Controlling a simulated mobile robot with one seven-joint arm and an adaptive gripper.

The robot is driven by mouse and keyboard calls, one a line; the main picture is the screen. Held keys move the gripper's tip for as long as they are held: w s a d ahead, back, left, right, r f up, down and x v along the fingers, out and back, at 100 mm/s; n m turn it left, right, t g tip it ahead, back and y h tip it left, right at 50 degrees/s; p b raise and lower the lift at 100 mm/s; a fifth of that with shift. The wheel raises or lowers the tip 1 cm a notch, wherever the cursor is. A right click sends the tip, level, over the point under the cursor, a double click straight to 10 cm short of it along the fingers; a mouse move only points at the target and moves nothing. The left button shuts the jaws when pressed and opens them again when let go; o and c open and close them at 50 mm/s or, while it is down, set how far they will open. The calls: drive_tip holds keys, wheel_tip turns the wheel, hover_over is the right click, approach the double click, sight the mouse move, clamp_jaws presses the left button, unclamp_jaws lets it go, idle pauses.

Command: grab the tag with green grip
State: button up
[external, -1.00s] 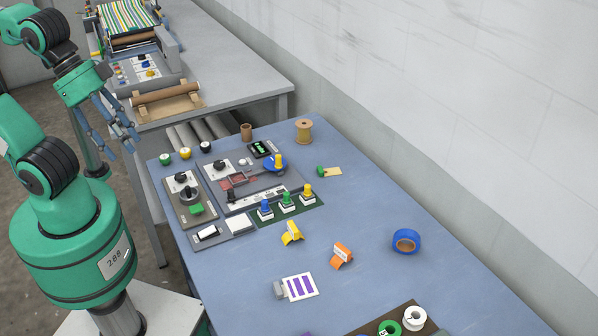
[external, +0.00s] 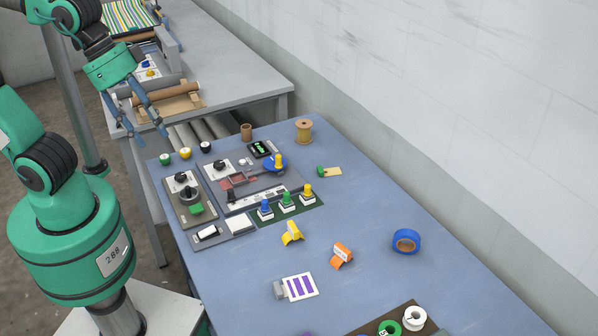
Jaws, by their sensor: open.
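The tag with green grip (external: 331,171) lies flat on the blue table near its back right side. Its card is pale yellow, and the small green grip is at its left end. My gripper (external: 143,135) is open and empty. Nothing hides the tag.
A wooden spool (external: 303,131) stands behind the tag. A control panel (external: 246,180) with knobs and a row of coloured plungers (external: 287,203) lie between my gripper and the tag. Blue tape (external: 406,241) and an orange clip (external: 342,255) lie nearer. Table right of the tag is clear.

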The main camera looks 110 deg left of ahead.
drive_tip(key=w+a+f+n+g+p, duration=0.1)
drive_tip(key=w+a+f+n+p, duration=0.3)
drive_tip(key=w+a, duration=0.75)
drive_tip(key=w+a+n+g+p, duration=0.1)
drive_tip(key=w+a+n+g, duration=0.1)
drive_tip(key=w+a+n, duration=0.75)
drive_tip(key=w+a+f+n+g+p, duration=0.1)
drive_tip(key=w+a+f+n+p, duration=0.1)
drive_tip(key=a+f, duration=1)
drive_tip(key=w+a+f+n+g+p, duration=0.1)
drive_tip(key=w+a+f+n+p, duration=0.2)
drive_tip(key=a+f, duration=1)
drive_tip(key=a+n, duration=0.2)
drive_tip(key=a, duration=0.3)
drive_tip(key=shift+w+a, duration=0.2)
drive_tip(key=shift+f+n, duration=0.15)
drive_tip(key=shift+n, duration=0.1)
drive_tip(key=shift+f+p, duration=0.4)
drive_tip(key=shift+f, duration=3.75)
drive_tip(key=shift+f, duration=0.1)
